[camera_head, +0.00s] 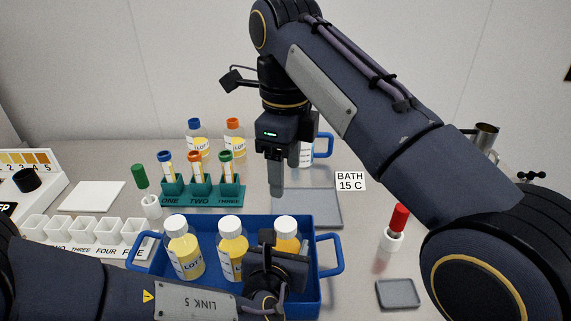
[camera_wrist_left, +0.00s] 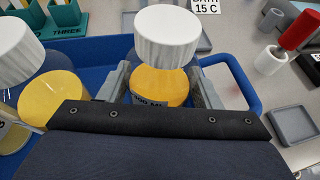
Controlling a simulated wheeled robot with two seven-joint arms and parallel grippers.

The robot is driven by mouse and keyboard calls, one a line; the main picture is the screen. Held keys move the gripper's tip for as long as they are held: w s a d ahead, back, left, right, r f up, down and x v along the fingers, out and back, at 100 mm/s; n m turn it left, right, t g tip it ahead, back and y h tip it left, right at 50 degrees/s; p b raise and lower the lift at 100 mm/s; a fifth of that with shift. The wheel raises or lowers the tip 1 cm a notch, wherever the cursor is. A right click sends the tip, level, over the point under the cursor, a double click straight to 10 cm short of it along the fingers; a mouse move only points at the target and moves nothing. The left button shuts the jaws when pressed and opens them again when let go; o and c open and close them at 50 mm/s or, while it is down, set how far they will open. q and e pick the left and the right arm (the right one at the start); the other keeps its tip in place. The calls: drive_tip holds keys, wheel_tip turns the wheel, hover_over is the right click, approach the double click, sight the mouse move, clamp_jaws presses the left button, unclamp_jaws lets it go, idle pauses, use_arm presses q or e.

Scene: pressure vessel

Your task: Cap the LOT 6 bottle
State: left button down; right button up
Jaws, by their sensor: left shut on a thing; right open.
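Three yellow bottles with white caps stand in a blue tray (camera_head: 212,299): a left bottle (camera_head: 186,250), a middle bottle (camera_head: 233,247) and a right bottle (camera_head: 286,243). Parts of "LOT" labels show; I cannot read the numbers. My left gripper (camera_wrist_left: 162,86) is shut on the right bottle, its fingers on either side of the yellow body below the white cap (camera_wrist_left: 167,37). In the head view my left gripper (camera_head: 278,262) hides that bottle's lower part. My right gripper (camera_head: 276,182) points down behind the tray, open, with nothing seen in it.
A green rack (camera_head: 203,195) with capped tubes stands behind the tray. Behind it are bottles with a blue cap (camera_head: 194,124) and an orange cap (camera_head: 235,124). A red-topped holder (camera_head: 393,240) stands right. White cups (camera_head: 83,231) stand left.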

use_arm(q)
drive_tip(key=shift+c, duration=1.9)
unclamp_jaws()
drive_tip(key=p+v, duration=0.1)
drive_tip(key=v, duration=0.7)
drive_tip(key=shift+f, duration=0.15)
